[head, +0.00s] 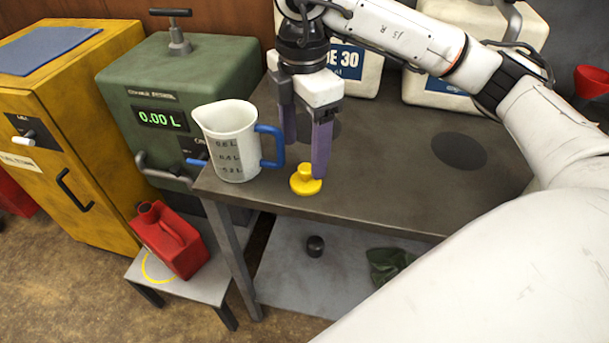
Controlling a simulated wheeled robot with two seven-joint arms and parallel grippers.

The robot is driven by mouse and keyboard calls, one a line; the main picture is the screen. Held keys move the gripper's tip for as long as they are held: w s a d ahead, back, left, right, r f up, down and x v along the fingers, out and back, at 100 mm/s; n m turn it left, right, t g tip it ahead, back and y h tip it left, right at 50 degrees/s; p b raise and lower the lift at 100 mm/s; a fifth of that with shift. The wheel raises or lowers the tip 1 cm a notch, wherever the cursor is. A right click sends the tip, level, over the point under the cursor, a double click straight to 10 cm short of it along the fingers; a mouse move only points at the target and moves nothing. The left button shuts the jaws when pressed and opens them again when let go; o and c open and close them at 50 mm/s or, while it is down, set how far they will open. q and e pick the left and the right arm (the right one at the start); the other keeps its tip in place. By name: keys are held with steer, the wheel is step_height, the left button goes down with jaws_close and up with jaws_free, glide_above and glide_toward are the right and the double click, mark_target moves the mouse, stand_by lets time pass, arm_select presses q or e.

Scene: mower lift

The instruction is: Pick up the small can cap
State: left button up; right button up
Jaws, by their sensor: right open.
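The small can cap (305,183) is a yellow disc with a raised knob, lying on the grey workbench (380,190) near its front edge. My right gripper (305,160) points down over it, open, with its two purple fingers apart. The nearer fingertip is right beside the cap's knob, overlapping it in the picture; I cannot tell whether they touch. The farther finger ends behind and above the cap. The small red can (172,241) stands on a low grey stand at the lower left, its spout open. My left gripper is not in view.
A white measuring jug (231,143) with a blue handle stands just left of the cap. A green dispenser (158,110) reads 0.00 L. White canisters (352,68) stand behind. A dark cup-like piece (315,246) lies on the lower shelf. The bench right of the cap is clear.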

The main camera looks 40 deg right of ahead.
mark_target(306, 167)
steer(key=f, duration=0.5)
steer(key=shift+s+d+f, duration=0.15)
steer(key=shift+s+f, duration=0.05)
steer(key=shift+f, duration=0.2)
steer(key=shift+c, duration=0.3)
steer(key=c, duration=1.1)
